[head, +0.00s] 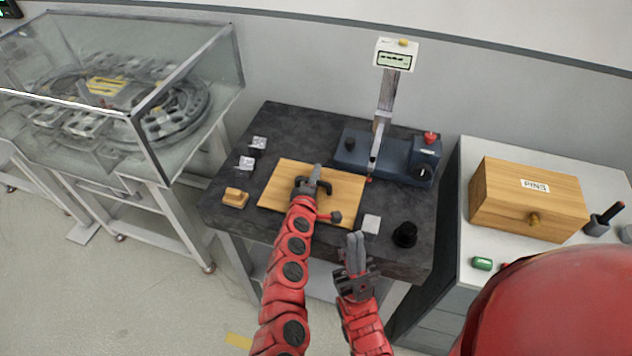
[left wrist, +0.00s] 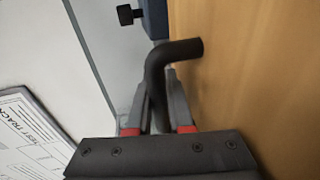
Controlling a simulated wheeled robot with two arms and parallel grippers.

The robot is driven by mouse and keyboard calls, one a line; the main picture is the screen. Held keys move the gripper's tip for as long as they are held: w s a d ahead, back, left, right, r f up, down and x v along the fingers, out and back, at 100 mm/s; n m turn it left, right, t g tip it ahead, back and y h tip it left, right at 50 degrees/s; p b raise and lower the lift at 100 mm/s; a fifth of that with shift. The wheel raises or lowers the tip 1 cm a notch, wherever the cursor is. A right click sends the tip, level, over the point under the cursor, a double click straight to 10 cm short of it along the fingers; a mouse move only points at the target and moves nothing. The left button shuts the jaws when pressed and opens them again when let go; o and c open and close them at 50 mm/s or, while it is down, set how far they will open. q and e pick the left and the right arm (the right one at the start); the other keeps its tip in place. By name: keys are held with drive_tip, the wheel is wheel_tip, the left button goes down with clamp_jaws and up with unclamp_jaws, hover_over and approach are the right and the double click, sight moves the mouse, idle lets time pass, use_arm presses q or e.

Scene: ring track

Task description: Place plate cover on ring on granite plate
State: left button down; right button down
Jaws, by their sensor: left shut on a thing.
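The plate cover (head: 345,190) is a flat wooden board with a dark bent handle. In the head view it is over the middle of the dark granite plate (head: 290,120); I cannot tell whether it touches the plate. My left gripper (head: 316,178) is shut on the cover's handle. In the left wrist view, the black handle (left wrist: 157,85) is between the fingers and the board's wooden face (left wrist: 260,80) fills the right side. My right gripper (head: 356,245) is empty in front of the plate's front edge, its fingers close together. No ring is visible on the plate.
A blue gauge stand (head: 390,158) with a display stands at the plate's back right. Small blocks (head: 246,163) and a wooden block (head: 235,197) are left of the cover. A white square (head: 371,224) and a black knob (head: 405,234) are at front right. A wooden box (head: 530,200) stands farther right.

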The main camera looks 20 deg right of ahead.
use_arm(q)
drive_tip(key=shift+r, duration=0.1)
drive_tip(key=shift+f, duration=0.2)
drive_tip(key=c, duration=1.1)
unclamp_jaws()
drive_tip(key=shift+o, duration=1.4)
drive_tip(key=shift+s, duration=0.1)
